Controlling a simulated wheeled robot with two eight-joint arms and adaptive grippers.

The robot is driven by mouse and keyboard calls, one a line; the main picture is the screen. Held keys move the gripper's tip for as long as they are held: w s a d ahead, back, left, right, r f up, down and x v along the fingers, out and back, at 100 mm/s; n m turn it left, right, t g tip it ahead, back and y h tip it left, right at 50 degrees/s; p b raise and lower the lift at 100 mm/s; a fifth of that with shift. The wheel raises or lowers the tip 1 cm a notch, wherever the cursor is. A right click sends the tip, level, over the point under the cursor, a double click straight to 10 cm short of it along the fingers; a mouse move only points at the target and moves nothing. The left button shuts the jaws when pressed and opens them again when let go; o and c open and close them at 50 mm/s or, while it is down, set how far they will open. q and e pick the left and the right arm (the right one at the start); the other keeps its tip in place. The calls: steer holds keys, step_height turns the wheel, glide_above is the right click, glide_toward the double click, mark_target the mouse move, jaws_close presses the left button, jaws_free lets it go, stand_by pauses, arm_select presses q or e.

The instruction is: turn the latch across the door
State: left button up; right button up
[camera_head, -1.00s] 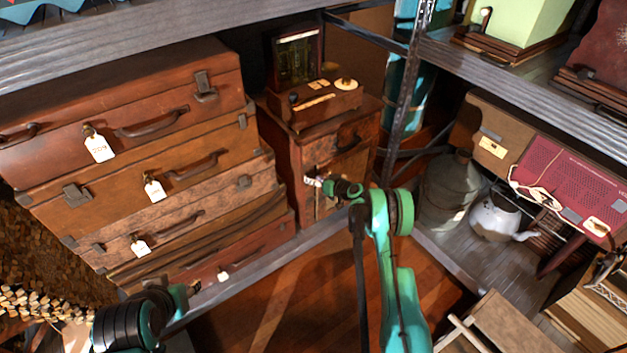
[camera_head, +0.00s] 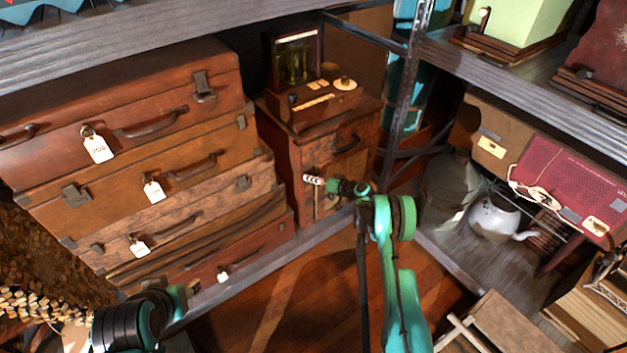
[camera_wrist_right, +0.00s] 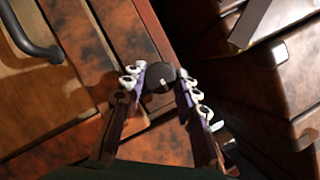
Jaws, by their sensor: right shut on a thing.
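A small wooden cabinet (camera_head: 297,160) with a door (camera_head: 349,179) stands right of the suitcases. My right gripper (camera_head: 313,181) is at the left part of the cabinet's door front. In the right wrist view, my right gripper (camera_wrist_right: 160,82) has its two fingers on either side of a dark, round-ended piece, which I take to be the latch (camera_wrist_right: 158,76). The gripper is shut on it. In the head view the fingers hide the latch, so its angle cannot be told. My left arm shows at the lower left, but its gripper is not visible.
Stacked suitcases (camera_head: 120,150) with tags fill the left. A wooden box (camera_head: 325,103) sits on the cabinet. A metal shelf post (camera_head: 408,75) rises to its right. A kettle (camera_head: 495,217) and a red case (camera_head: 565,185) stand further right. The wooden floor in front is clear.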

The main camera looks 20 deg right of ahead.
steer(key=o, duration=1.2)
steer(key=shift+c, duration=0.2)
steer(key=v, duration=1.2)
steer(key=shift+w, duration=0.1)
